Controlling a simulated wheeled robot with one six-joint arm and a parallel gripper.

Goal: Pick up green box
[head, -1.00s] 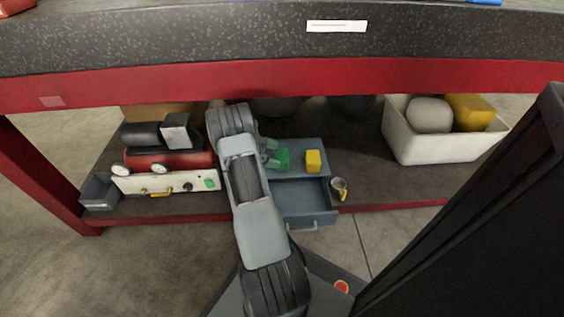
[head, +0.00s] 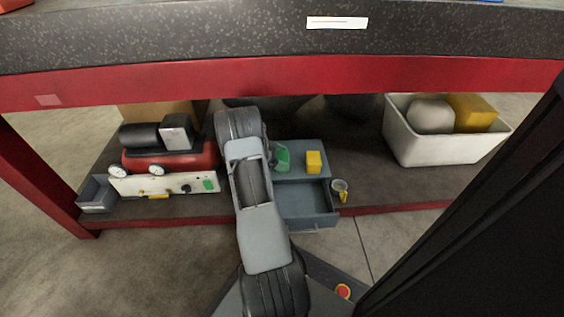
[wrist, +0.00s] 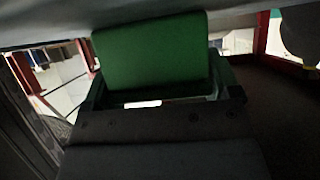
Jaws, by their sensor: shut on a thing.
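The green box (head: 282,158) is in the head view, just right of my arm, over the top of the grey drawer unit (head: 302,150). My gripper (wrist: 165,100) is shut on the green box, which also shows large at the top of the wrist view (wrist: 150,52). The box looks raised and tilted, but its gap above the unit is hard to judge. In the head view my arm hides most of the gripper.
A yellow block (head: 314,161) stands on the unit, close right of the green box. The unit's drawer (head: 306,204) is open, with a mug (head: 339,190) beside it. A red compressor (head: 170,160) is left. A white bin (head: 446,148) is right. The bench edge (head: 200,85) overhangs the shelf.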

